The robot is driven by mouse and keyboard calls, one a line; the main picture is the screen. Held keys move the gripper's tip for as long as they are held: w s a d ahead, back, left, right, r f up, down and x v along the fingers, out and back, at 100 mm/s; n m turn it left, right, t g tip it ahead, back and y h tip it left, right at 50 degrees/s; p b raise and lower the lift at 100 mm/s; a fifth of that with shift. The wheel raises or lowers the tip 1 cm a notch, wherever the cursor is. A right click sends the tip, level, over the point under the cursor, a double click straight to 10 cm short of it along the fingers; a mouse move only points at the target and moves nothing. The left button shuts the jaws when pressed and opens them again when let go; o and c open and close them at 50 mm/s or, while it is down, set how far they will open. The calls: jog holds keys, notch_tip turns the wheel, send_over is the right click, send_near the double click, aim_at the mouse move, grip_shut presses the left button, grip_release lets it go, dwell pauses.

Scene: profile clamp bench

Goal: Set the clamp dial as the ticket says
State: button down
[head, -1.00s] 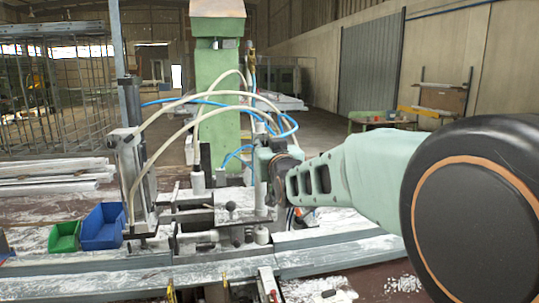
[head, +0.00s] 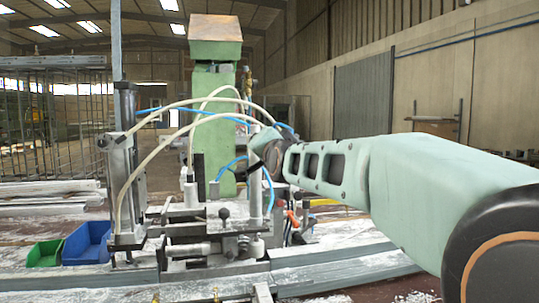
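The clamp machine (head: 205,225) stands on the bench in the middle of the head view, with metal blocks, cylinders and a small black-knobbed lever (head: 224,214). I cannot make out a dial or a ticket on it. My arm reaches in from the right.
White and blue hoses (head: 140,174) arch over the machine. A blue bin (head: 88,243) and a green bin (head: 45,254) sit at left. A green column (head: 215,110) rises behind. Metal profiles (head: 75,283) run along the front. The floor at right behind my arm looks open.

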jog(key=shift+r+m, duration=0.1)
jog(key=shift+m, duration=0.4)
jog(key=c, duration=1.8)
grip_release()
notch_tip(320, 180, up, 10)
